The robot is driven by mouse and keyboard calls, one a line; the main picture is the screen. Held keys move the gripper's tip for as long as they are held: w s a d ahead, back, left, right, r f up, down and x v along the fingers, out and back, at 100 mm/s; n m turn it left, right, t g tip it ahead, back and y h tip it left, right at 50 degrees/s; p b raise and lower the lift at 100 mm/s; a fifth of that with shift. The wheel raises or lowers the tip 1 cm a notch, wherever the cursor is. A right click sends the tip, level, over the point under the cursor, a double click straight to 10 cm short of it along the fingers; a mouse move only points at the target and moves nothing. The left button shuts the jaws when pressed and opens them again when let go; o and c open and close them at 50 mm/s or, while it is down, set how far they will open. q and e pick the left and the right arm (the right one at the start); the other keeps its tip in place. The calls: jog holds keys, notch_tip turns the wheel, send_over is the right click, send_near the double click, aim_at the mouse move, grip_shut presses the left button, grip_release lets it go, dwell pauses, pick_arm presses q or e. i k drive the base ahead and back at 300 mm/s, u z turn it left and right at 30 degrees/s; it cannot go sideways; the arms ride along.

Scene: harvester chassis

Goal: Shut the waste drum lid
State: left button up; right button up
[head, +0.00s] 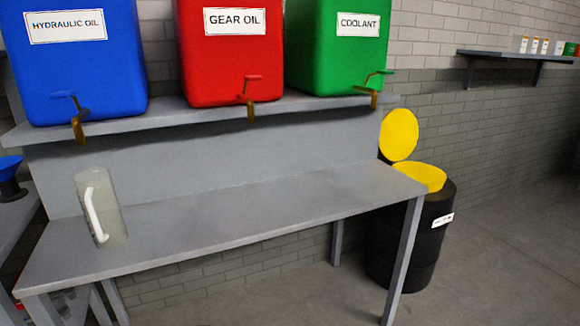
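The black waste drum (432,222) stands on the floor at the right, behind and beside the right end of the bench. Its yellow lid (399,135) is raised, upright against the back edge of the drum. A yellow funnel-like top (421,177) shows at the drum's opening. A small white label is on the drum's side; its text is too small to read. A bench leg hides part of the drum. Neither of my grippers is in view.
A grey bench (250,210) fills the middle, with a clear jug (112,205) on its left. Blue (75,75), red (230,65) and green (335,70) tanks with taps stand on the shelf above. The floor (490,270) right of the drum is clear.

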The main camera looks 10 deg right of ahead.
aim_at(400, 130)
jog(key=z, duration=1.9)
jog(key=i, duration=5.85)
jog(key=u, duration=2.05)
